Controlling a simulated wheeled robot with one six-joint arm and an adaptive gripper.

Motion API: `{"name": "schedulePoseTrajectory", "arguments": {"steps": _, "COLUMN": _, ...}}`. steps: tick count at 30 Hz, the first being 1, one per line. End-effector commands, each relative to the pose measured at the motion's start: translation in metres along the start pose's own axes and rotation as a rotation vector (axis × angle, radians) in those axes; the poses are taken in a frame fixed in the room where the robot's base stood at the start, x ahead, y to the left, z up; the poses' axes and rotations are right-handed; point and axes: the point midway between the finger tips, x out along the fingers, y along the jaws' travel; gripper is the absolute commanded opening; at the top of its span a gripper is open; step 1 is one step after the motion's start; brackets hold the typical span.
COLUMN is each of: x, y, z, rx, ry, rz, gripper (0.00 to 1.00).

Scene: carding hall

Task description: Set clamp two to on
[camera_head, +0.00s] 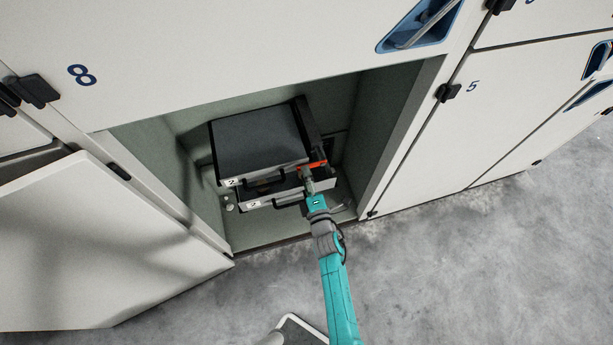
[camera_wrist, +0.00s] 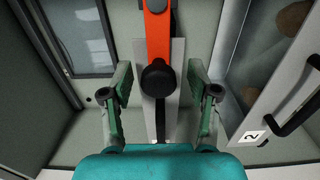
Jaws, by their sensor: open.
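The clamp has an orange lever (camera_head: 312,165) at the right side of two stacked drawer units inside an open cabinet bay. In the wrist view the orange lever (camera_wrist: 158,30) comes down from the top edge and ends in a round black knob (camera_wrist: 158,78), in front of a grey metal plate. My gripper (camera_head: 308,181) reaches into the bay at the lever. In the wrist view my gripper (camera_wrist: 160,88) is open, with one finger on each side of the knob and a visible gap on both sides. Clamp markings are not readable.
The upper drawer (camera_head: 255,140) and the lower drawer (camera_head: 285,197) have black handles and small number labels; one label (camera_wrist: 250,137) reads 2. The cabinet door (camera_head: 100,240) stands open at left. Closed door 5 (camera_head: 500,120) is at right.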

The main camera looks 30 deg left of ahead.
Motion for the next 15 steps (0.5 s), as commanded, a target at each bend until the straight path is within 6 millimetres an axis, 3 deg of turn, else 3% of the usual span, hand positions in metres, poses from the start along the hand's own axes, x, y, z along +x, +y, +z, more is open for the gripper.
{"name": "schedulePoseTrajectory", "arguments": {"steps": 5, "x": -0.015, "y": -0.001, "z": 0.0, "rx": -0.001, "ry": 0.0, "rz": -0.002, "gripper": 0.6}}
{"name": "schedulePoseTrajectory", "arguments": {"steps": 15, "x": -0.077, "y": -0.002, "z": 0.0, "rx": 0.0, "ry": -0.001, "rz": -0.003, "gripper": 0.6}}
